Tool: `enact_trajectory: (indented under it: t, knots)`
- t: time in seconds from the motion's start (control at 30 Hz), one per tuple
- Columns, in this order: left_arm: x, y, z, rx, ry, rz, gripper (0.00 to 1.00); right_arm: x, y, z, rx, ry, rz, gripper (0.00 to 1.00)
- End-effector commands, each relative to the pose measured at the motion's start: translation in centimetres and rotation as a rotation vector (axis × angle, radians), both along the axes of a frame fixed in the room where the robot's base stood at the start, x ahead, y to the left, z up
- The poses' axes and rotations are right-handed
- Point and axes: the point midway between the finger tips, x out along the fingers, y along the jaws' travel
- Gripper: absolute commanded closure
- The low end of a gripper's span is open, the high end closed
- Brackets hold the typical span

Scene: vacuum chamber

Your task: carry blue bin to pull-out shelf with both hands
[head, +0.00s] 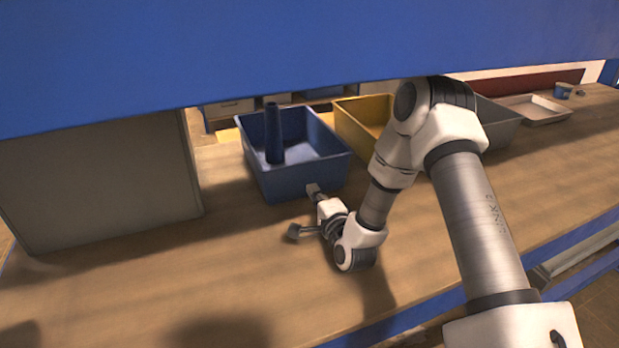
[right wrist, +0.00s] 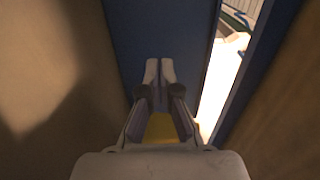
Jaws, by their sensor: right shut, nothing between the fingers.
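The blue bin (head: 290,182) stands upright on the wooden workbench in the head view, left of centre. A dark blue tapered object (head: 273,135) stands inside it. My right gripper (head: 313,188) is at the bin's near wall, low down; I cannot tell whether it touches. In the right wrist view its two fingers (right wrist: 153,68) are together with nothing between them, in front of a dark blue surface. My left gripper is not in view. I cannot clearly identify the pull-out shelf.
A yellow bin (head: 352,130), a grey bin (head: 500,125) and a shallow tray (head: 536,110) stand to the right. A large grey-brown box (head: 100,185) stands at left. A blue beam (head: 250,50) crosses the top. The bench front (head: 200,270) is clear.

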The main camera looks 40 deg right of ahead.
Motion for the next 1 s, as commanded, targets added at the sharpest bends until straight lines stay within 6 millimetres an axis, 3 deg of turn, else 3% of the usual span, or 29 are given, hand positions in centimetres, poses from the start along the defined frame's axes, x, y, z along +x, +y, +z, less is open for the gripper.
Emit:
enact_trajectory:
  t: [0.03,0.2,0.63,0.77,1.0]
  knots:
    - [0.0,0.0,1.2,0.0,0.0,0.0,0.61,0.9,-0.2,0.6,-0.004,0.001,0.001,1.0]
    - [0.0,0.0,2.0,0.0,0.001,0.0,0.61,2.8,-0.6,0.2,-0.001,0.0,0.001,1.0]
    - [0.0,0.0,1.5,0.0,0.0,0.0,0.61,3.4,-0.8,-0.2,0.0,-0.001,0.0,1.0]
    - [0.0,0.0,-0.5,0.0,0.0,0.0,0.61,5.1,-1.2,-0.8,-0.002,-0.005,0.0,1.0]
    - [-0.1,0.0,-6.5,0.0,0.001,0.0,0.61,11.8,-2.8,-1.3,-0.004,-0.008,0.0,1.0]
